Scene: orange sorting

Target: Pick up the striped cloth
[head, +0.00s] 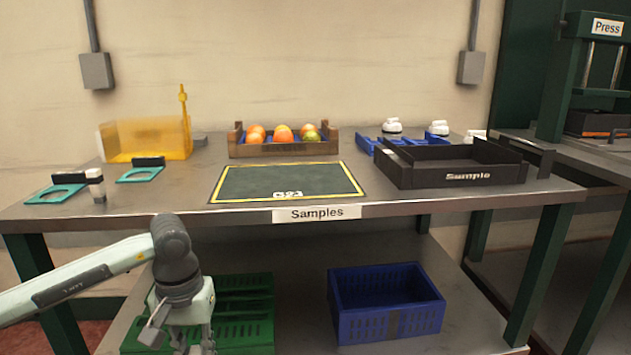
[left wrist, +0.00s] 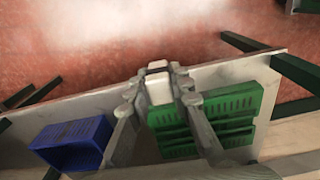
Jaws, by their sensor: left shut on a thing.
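I see no striped cloth in either view. My left gripper (head: 181,342) hangs at the bottom of the head view, in front of the table and the green crate (head: 245,310). In the left wrist view its fingers (left wrist: 158,88) are closed on a small pale thing (left wrist: 157,66); I cannot tell what it is. The green crate also shows behind the fingers in the left wrist view (left wrist: 232,103). My right gripper is not in view.
A blue crate (head: 388,301) stands on the lower shelf. The tabletop (head: 180,205) holds a dark mat (head: 288,182), a wooden fruit crate (head: 282,149), a black Sample tray (head: 455,171), a yellow container (head: 148,139), teal holders (head: 141,174) and a white-capped vial (head: 96,186).

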